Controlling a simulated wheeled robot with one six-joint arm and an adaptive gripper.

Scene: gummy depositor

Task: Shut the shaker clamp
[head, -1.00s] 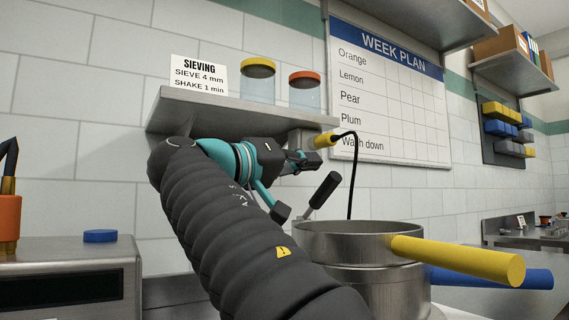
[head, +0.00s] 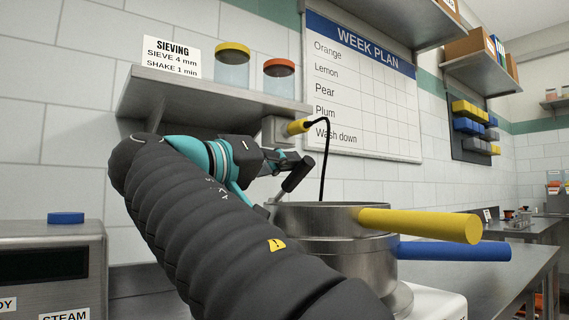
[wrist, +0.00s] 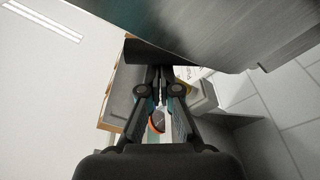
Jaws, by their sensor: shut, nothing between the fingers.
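The shaker clamp's black lever handle (head: 298,174) sticks up at a tilt to the right, at the left rear of the sieve stack. The upper sieve (head: 315,218) has a yellow handle (head: 420,224); the lower sieve (head: 352,262) has a blue handle (head: 455,251). My gripper (head: 296,160) is shut and empty, right by the top of the lever; whether they touch I cannot tell. In the wrist view my fingertips (wrist: 160,72) are together, just below a dark bar that may be the lever. My arm hides the clamp's lower part.
A metal shelf (head: 215,97) with two lidded jars is just above my gripper. A steel machine (head: 50,265) with a blue lid on top stands at left.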

